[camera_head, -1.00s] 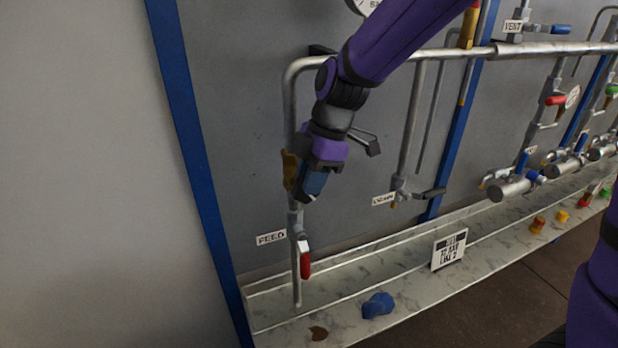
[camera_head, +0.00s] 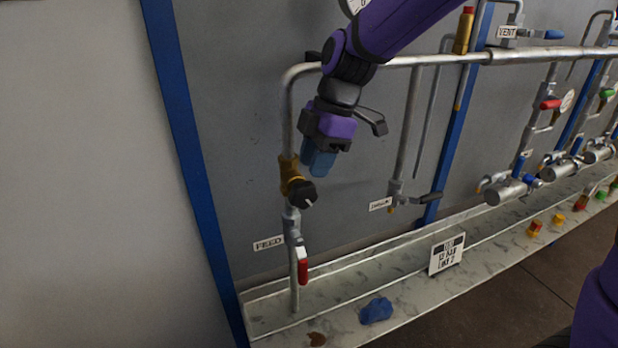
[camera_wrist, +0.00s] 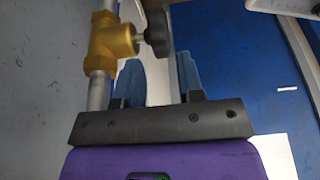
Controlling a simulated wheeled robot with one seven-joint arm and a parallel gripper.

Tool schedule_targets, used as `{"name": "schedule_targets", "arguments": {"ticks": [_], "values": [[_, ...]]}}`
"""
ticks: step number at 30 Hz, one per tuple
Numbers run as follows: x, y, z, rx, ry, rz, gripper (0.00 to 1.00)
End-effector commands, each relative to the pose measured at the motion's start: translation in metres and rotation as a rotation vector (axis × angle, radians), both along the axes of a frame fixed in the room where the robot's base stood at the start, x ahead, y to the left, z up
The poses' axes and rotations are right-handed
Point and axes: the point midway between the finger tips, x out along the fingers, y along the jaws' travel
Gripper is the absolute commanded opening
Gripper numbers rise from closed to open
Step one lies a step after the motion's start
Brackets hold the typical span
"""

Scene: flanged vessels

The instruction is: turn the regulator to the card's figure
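The regulator is a brass body (camera_head: 289,172) with a black knob (camera_head: 302,193) on the upright pipe above the FEED label. In the wrist view the brass body (camera_wrist: 112,42) and the black knob (camera_wrist: 157,32) show at upper left. My gripper (camera_head: 318,163) is just above the knob and apart from it. Its blue fingers (camera_wrist: 160,78) stand apart with nothing between them. The white card (camera_head: 447,254) stands on the ledge; its small print seems to include "BAR" and "LINE 2", but I cannot read its figure surely. A gauge (camera_head: 353,6) is cut off at the top edge.
A red-handled valve (camera_head: 302,270) is below the regulator. A blue cloth-like lump (camera_head: 376,310) and a brown patch (camera_head: 317,339) lie on the marble ledge (camera_head: 410,277). The DRAIN-side pipe and dark lever (camera_head: 430,197) are to the right, with more valves beyond.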

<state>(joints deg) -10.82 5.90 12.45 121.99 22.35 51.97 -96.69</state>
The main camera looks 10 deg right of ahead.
Motion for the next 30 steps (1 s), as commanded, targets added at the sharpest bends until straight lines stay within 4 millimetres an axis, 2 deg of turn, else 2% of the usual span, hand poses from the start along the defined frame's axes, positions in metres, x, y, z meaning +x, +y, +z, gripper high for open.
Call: {"name": "schedule_targets", "arguments": {"ticks": [3,9,14,25,30], "values": [[0.003,-0.007,0.022,0.000,-0.004,-0.001,0.35],[0.005,-0.015,0.046,0.000,-0.002,-0.001,0.35],[0.005,-0.018,0.053,0.000,0.000,0.000,0.35],[0.004,-0.020,0.055,-0.004,-0.001,-0.014,0.35],[-0.012,-0.044,0.068,-0.041,-0.014,-0.176,0.35]]}}
